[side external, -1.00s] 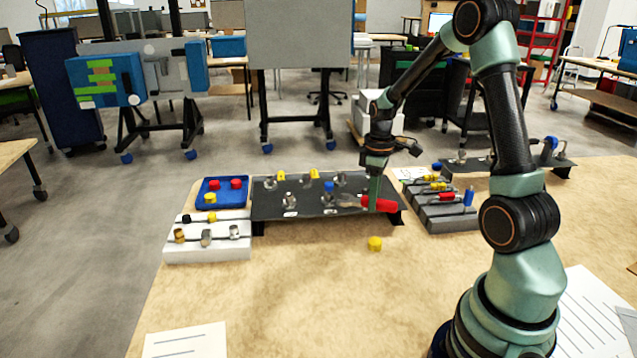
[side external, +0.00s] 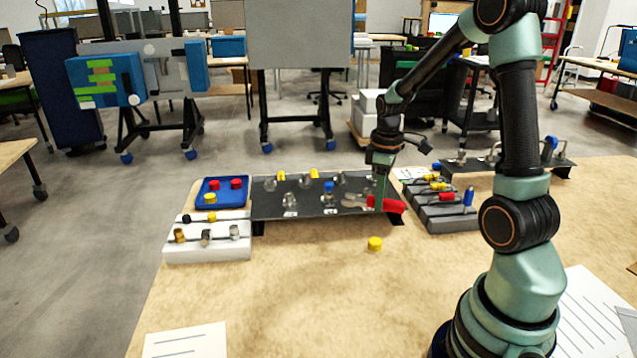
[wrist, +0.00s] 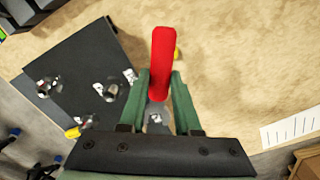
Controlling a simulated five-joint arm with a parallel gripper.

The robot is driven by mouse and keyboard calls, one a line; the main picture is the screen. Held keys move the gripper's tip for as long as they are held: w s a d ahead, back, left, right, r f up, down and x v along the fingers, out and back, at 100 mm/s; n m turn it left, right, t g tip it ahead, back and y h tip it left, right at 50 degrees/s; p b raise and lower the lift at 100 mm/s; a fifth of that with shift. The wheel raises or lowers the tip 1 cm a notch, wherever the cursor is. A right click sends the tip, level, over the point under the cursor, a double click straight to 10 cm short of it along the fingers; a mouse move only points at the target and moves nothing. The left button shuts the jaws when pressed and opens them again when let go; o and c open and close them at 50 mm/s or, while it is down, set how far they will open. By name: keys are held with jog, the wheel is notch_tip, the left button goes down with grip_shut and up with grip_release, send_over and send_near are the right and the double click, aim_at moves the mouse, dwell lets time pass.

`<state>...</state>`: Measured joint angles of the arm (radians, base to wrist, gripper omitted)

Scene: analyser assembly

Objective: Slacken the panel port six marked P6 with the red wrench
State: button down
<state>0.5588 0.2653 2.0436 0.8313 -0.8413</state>
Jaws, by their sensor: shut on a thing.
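My gripper (side external: 381,207) is shut on the red wrench (side external: 394,206), low over the right end of the dark panel (side external: 270,210). The wrench's red handle (wrist: 161,60) stands out between the green fingers (wrist: 157,97) in the wrist view. Its grey metal end points left over the panel in the side view. Several metal ports stand on the panel, one with a blue cap (side external: 329,187) and two with yellow caps at the back. I cannot read which port is P6. I cannot tell whether the wrench jaw is around a port.
A blue tray (side external: 217,199) with red and yellow caps and a white block (side external: 205,255) with fittings stand left. A grey rack (side external: 446,222) stands close right of the panel. A loose yellow cap (side external: 375,243) lies in front. The front tabletop is mostly clear.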

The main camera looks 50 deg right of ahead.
jog(key=shift+r, duration=3.5)
